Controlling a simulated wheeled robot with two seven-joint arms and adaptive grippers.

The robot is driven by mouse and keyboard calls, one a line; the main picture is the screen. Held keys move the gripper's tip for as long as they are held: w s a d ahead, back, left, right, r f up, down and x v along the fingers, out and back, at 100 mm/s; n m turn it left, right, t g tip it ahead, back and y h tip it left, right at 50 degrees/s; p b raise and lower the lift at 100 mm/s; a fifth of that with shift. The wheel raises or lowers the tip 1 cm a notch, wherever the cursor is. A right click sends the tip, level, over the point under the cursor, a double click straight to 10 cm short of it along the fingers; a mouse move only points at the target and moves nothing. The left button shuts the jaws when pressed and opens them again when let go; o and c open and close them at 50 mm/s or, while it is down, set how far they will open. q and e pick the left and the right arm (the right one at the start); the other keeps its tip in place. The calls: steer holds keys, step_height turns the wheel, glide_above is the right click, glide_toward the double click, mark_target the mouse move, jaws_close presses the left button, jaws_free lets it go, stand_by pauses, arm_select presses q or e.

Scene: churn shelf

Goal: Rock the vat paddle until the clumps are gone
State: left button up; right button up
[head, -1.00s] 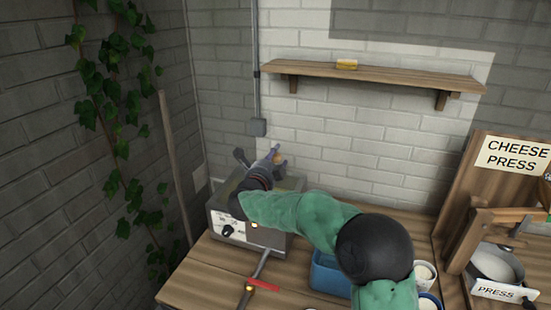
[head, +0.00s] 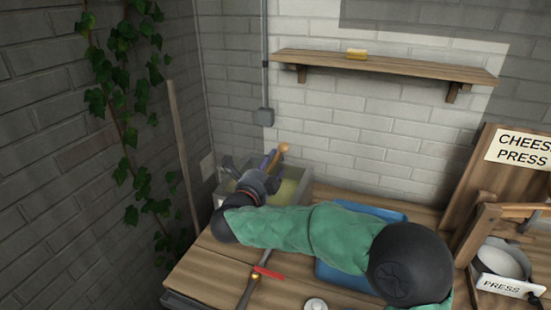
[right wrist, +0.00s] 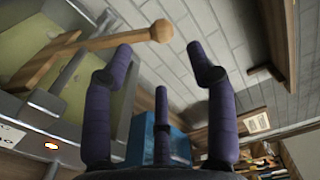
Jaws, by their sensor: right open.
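The vat (head: 303,190) stands at the back left of the bench, with yellow-green contents (head: 288,190) inside; clumps cannot be made out. The wooden paddle (head: 282,149) sticks up from it, its round knob at the top. In the right wrist view the paddle's handle and knob (right wrist: 160,31) reach in from the left. My right gripper (head: 269,162) is open and empty, over the vat beside the handle. In the right wrist view its fingertips (right wrist: 160,62) point towards the knob, which lies just beyond them, apart from them. My left gripper is not in view.
A blue tray (head: 372,211) lies behind my right forearm. A cheese press (head: 500,262) with a sign stands at the right.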

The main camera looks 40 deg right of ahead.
steer(key=shift+s+a, duration=0.35)
steer(key=shift+a, duration=0.25)
steer(key=shift+c, duration=1.4)
steer(key=shift+s+d, duration=0.15)
steer(key=shift+d, duration=0.1)
steer(key=c, duration=0.5)
steer(key=s+d+p, duration=0.2)
steer(key=d, duration=0.1)
steer(key=shift+f+m+t, duration=0.1)
steer(key=shift+m+t, duration=0.3)
jaws_close()
steer(key=s+d+f+t+p, duration=0.1)
steer(key=s+d+f+p, duration=0.1)
steer(key=s+d+p, duration=0.1)
steer(key=f+b+x, duration=0.1)
steer(key=b+x, duration=0.1)
steer(key=x, duration=0.8)
steer(key=shift+w+a+r+m+y+b, duration=0.15)
steer(key=shift+w+a+r, duration=0.1)
steer(key=shift+a, duration=0.3)
steer(key=shift+w+a+r+m+y+b, duration=0.1)
steer(key=shift+w+a+r, duration=0.2)
steer(key=shift+a, duration=0.25)
steer(key=shift+w+a+r+m+y+b, duration=0.15)
steer(key=shift+w+a+r, duration=0.1)
steer(key=shift+a, duration=0.3)
